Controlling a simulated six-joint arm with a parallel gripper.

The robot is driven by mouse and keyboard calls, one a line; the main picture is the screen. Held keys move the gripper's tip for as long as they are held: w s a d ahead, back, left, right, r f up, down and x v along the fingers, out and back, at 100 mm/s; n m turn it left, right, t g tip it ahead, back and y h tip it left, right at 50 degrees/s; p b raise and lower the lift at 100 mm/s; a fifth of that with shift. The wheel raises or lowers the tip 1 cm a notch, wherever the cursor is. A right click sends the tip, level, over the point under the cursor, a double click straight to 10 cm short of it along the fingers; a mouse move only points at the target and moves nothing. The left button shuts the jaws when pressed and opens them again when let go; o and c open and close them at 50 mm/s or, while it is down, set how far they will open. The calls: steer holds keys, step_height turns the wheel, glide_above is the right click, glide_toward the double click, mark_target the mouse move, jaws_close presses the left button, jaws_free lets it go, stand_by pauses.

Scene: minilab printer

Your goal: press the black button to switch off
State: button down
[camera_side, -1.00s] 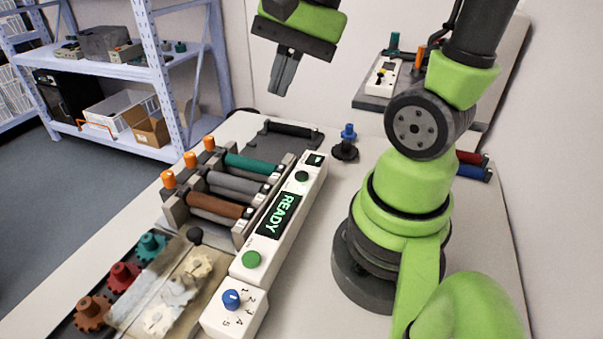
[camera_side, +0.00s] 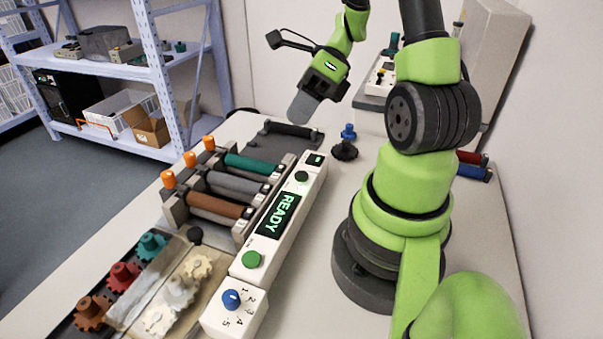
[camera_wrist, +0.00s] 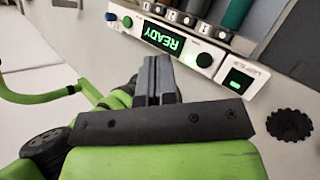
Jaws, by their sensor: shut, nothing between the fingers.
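A white printer control panel (camera_side: 277,243) lies along the rollers. The display (camera_side: 279,215) reads READY in green, and a brighter green button (camera_side: 251,259) sits nearer the camera. My gripper (camera_side: 299,110) is shut and empty, raised above the far end of the panel and apart from it. In the wrist view its fingertips (camera_wrist: 155,62) appear below the display.
A dark gear with a blue top (camera_side: 346,146) stands right of the panel's far end. Orange-capped rollers (camera_side: 235,185) lie left of the panel. A blue dial box (camera_side: 235,310) and colored gears (camera_side: 122,276) are nearer. The table right of the panel is clear up to my base.

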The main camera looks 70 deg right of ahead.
mark_target(300, 173)
steer(key=shift+f, duration=0.1)
steer(key=shift+f, duration=4.3)
steer(key=shift+f, duration=0.1)
steer(key=shift+f, duration=0.3)
steer(key=shift+f, duration=0.45)
steer(key=shift+r, duration=0.9)
steer(key=shift+r, duration=2.5)
